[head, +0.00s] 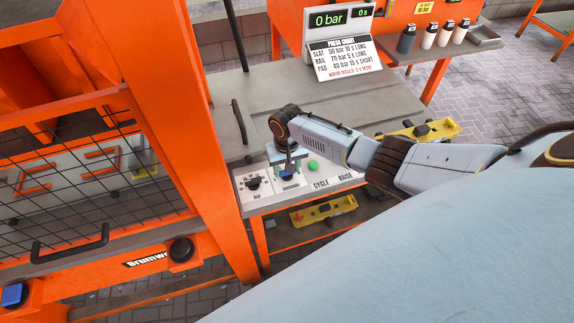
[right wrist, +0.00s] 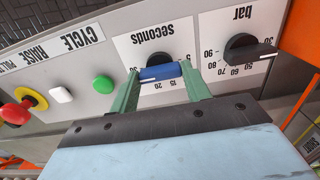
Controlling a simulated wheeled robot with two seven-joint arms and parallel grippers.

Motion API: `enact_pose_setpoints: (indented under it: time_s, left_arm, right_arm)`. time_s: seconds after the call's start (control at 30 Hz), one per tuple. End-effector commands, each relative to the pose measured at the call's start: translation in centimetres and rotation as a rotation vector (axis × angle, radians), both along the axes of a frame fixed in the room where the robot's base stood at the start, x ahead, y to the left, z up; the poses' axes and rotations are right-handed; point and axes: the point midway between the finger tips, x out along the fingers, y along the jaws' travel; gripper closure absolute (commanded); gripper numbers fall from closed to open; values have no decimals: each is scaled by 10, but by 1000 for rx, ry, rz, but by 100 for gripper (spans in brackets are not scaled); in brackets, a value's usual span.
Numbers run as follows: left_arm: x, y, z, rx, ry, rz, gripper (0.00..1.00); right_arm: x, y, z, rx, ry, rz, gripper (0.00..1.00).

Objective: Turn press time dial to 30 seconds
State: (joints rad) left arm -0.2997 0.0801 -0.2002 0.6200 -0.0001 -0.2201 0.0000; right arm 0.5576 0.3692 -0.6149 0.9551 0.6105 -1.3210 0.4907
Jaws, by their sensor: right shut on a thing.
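The press time dial, a blue knob marked "seconds" (right wrist: 160,73), is on the white control panel (right wrist: 80,60). In the right wrist view its scale shows 5, 15, 20 and part of a 30. I cannot tell exactly which mark it points to. The green fingers of my right gripper (right wrist: 163,76) are on either side of the knob and shut on it. In the head view my right gripper (head: 286,166) reaches down to the panel and partly hides the blue knob (head: 287,176). My left gripper is not in view.
The black "bar" dial (right wrist: 243,50) sits beside the time dial. A green button (right wrist: 103,83), a white button (right wrist: 61,95) and a red knob (right wrist: 16,113) are on the other side. An orange press frame (head: 165,110) stands left.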

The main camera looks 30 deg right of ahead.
Motion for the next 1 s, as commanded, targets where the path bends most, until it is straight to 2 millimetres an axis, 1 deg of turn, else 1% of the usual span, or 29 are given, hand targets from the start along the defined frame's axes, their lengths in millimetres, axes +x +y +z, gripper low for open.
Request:
enact_pose_setpoints:
  time_s: [0.13,0.17,0.3,0.57,0.67,0.77,0.87,1.0]
  left_arm:
    - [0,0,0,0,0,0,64]
    - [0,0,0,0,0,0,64]
    - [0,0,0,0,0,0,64]
    - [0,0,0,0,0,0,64]
    - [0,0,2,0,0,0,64]
    - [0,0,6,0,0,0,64]
    - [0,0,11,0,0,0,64]
    - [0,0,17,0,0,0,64]
  right_arm:
    - [1,0,1,0,-3,-4,76]
    - [1,0,1,0,-3,-4,49]
    - [1,0,1,0,-2,-2,31]
    - [0,0,1,1,-1,-1,31]
    - [1,0,5,0,-2,-1,31]
    - [1,0,17,1,-3,-1,31]
    - [1,0,36,1,-5,0,31]
    - [2,0,69,1,-7,0,31]
